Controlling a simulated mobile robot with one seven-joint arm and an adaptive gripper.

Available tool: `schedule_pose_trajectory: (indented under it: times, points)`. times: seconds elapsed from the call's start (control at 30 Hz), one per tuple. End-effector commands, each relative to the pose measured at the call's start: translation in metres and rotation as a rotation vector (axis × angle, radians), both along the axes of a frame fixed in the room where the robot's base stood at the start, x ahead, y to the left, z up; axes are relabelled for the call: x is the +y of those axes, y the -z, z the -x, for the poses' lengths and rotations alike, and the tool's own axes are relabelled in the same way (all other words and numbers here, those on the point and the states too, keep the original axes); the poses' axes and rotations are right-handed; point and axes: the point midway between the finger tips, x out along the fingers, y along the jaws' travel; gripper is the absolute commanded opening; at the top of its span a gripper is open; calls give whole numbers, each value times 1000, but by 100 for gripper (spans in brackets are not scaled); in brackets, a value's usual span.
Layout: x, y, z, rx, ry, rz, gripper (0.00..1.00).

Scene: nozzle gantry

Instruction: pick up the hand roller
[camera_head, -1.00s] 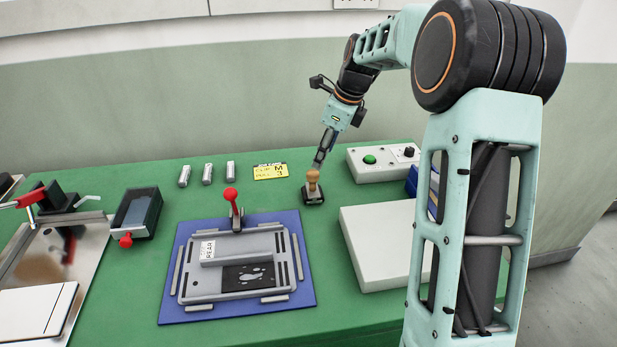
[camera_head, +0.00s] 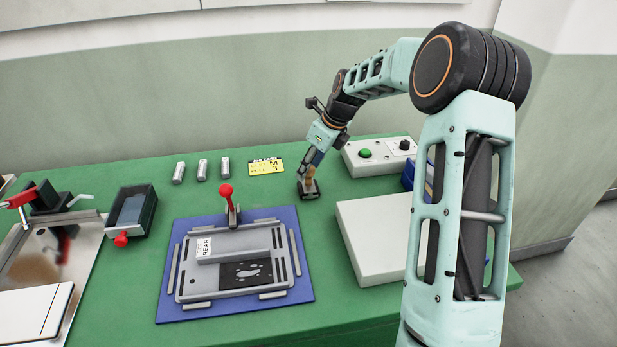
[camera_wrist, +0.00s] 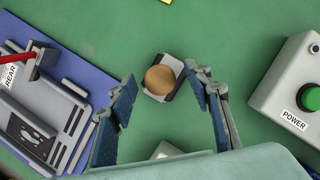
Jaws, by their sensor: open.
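The hand roller, with a round tan knob and a dark base, stands upright on the green table in the head view (camera_head: 309,188). In the wrist view it shows from above, knob (camera_wrist: 160,79) toward me. My gripper (camera_head: 312,168) is open and points down at it. In the wrist view its two fingers (camera_wrist: 161,78) appear on either side of the knob, with green table visible between each finger and the knob. In the head view the fingers partly cover the knob, and I cannot tell their exact height.
A control box with a green button (camera_head: 364,153) stands behind and right of the roller. A white block (camera_head: 375,240) lies in front right. A blue plate with a grey frame and red-knobbed lever (camera_head: 226,190) lies left. A yellow card (camera_head: 266,167) and several small cylinders (camera_head: 202,169) lie behind left.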

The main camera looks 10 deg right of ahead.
Motion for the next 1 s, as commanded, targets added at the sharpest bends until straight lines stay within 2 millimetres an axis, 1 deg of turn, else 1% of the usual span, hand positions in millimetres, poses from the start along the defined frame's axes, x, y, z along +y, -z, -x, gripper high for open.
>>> schedule_pose_trajectory:
  times: [0.1,0.33,0.37,0.7,0.77,1.0]
  points:
    - [4,9,-3,-1,-2,-1,46]
    - [4,10,-4,-2,-1,0,46]
    - [4,10,-4,-2,-1,0,44]
    - [4,10,-3,-2,-1,0,6]
    - [4,10,-3,-2,-1,0,0]
    - [4,8,-4,-4,-2,0,0]
